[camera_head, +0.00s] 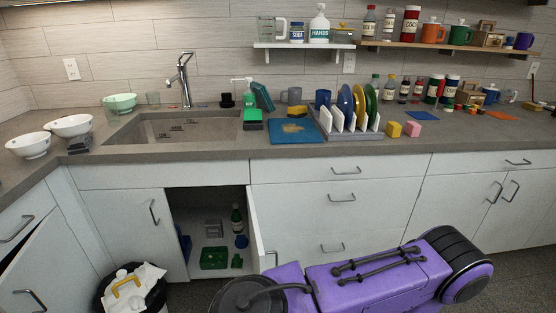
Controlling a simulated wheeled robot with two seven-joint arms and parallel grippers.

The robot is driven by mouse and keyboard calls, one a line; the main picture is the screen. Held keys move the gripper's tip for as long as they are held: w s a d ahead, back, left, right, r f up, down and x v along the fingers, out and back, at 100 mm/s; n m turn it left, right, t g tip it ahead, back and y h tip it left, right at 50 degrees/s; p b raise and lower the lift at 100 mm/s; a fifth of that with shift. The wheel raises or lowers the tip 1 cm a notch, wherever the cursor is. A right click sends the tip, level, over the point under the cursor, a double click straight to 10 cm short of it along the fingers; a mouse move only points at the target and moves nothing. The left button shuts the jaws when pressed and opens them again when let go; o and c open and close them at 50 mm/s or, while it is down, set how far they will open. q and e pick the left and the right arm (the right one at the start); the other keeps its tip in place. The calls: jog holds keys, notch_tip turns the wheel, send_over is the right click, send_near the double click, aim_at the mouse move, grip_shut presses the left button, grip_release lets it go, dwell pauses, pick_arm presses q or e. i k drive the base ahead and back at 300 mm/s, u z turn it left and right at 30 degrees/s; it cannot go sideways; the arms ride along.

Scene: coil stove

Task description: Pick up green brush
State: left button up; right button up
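I cannot clearly make out a brush shape among the green things. A small green item (252,115) sits on the counter at the sink's right edge, beside a dark green upright block (263,96) and a green-and-white dispenser (243,90). In the open cabinet under the sink, a green tray-like item (214,258) and a small green item (237,261) lie on the floor, with a green bottle (237,218) behind. A purple arm of mine crosses the bottom right. Neither gripper is in view.
The sink (170,128) has a tall faucet (183,78). An open cabinet door (255,233) stands out beside the cabinet. A dish rack (347,125) and blue mat (296,131) are on the counter. A trash bin (157,298) stands at the lower left. Bowls (69,126) sit left.

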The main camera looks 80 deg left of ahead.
aim_at(237, 263)
jog(key=i, duration=1.45)
jog(key=u, duration=3.8)
jog(key=k, duration=0.5)
jog(key=u, duration=1.35)
jog(key=i, duration=1.2)
jog(key=z, duration=1.85)
